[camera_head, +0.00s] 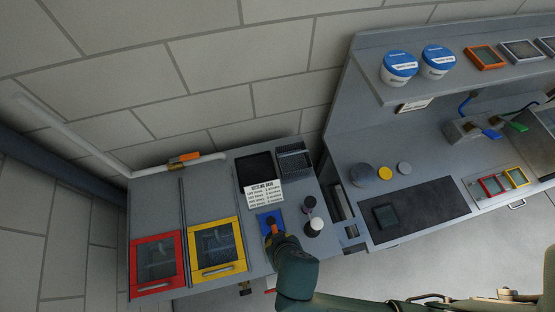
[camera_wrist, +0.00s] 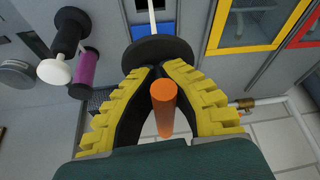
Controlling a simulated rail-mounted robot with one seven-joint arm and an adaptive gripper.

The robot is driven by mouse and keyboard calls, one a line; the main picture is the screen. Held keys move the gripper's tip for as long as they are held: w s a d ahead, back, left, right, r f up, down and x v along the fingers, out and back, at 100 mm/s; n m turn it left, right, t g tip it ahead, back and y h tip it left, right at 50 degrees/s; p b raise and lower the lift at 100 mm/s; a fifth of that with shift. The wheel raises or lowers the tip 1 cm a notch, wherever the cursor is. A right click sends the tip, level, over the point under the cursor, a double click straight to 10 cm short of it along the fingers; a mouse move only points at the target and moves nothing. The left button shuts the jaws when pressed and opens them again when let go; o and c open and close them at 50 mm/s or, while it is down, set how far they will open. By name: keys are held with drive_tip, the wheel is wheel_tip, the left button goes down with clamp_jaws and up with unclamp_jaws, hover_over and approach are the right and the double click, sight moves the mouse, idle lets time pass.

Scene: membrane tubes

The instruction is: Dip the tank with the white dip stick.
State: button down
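My gripper (camera_wrist: 155,70) has its yellow toothed fingers drawn together at the tips. They are closed around an orange-handled stick (camera_wrist: 163,105) with a black disc and a thin white rod beyond it. The orange end (camera_head: 274,229) also shows in the head view, over a blue panel (camera_head: 264,217). A white-capped black piece, seemingly the white dip stick (camera_wrist: 54,72), stands to the left, apart from my gripper. It shows in the head view (camera_head: 316,224) too. A purple-handled one (camera_wrist: 86,70) is beside it. Which part is the tank cannot be told.
A red-framed hatch (camera_head: 157,290) and a yellow-framed hatch (camera_head: 218,271) are at the left of the grey unit, both shut. A printed sign (camera_head: 264,190) stands behind the sticks. A counter (camera_head: 430,155) with a dark mat (camera_head: 430,208) lies at right. A white pipe (camera_head: 75,138) runs along the wall.

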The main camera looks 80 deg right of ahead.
wheel_tip(320, 180, down, 13)
drive_tip(key=b, duration=0.7)
drive_tip(key=shift+f, duration=0.15)
drive_tip(key=shift+f+b, duration=0.3)
drive_tip(key=shift+f, duration=0.25)
idle(0.7)
wheel_tip(320, 180, up, 16)
drive_tip(key=p, duration=1.7)
drive_tip(key=shift+r, duration=0.15)
wheel_tip(320, 180, up, 16)
